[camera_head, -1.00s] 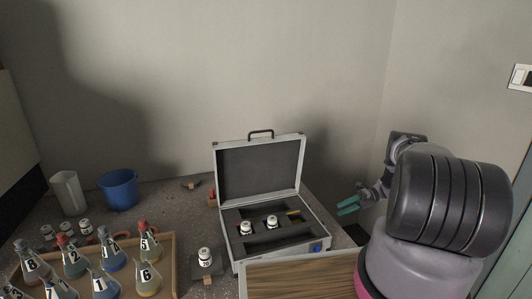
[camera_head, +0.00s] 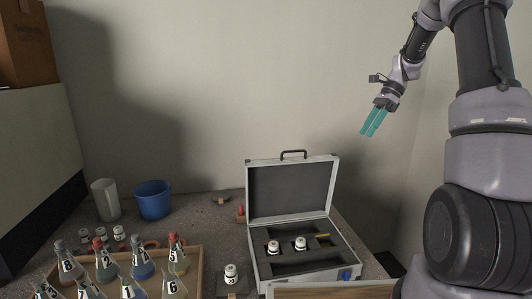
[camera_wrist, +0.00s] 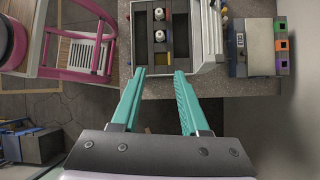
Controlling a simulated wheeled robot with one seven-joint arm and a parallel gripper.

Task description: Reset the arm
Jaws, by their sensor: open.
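My gripper (camera_head: 373,121) is raised high at the upper right in the head view, in front of the wall. Its two teal fingers are apart with nothing between them. In the wrist view the open fingers (camera_wrist: 160,88) point toward the open case (camera_wrist: 209,50) below. My arm rises from the right side of the head view and bends down to the gripper. The gripper is well clear of the bench and touches nothing.
An open silver case (camera_head: 262,271) holds two white jars (camera_head: 300,244). A wooden tray (camera_head: 197,262) of numbered flasks, a blue bucket (camera_head: 153,200), a white beaker (camera_head: 105,200) and a single jar (camera_head: 231,273) stand left of it. The air around the gripper is clear.

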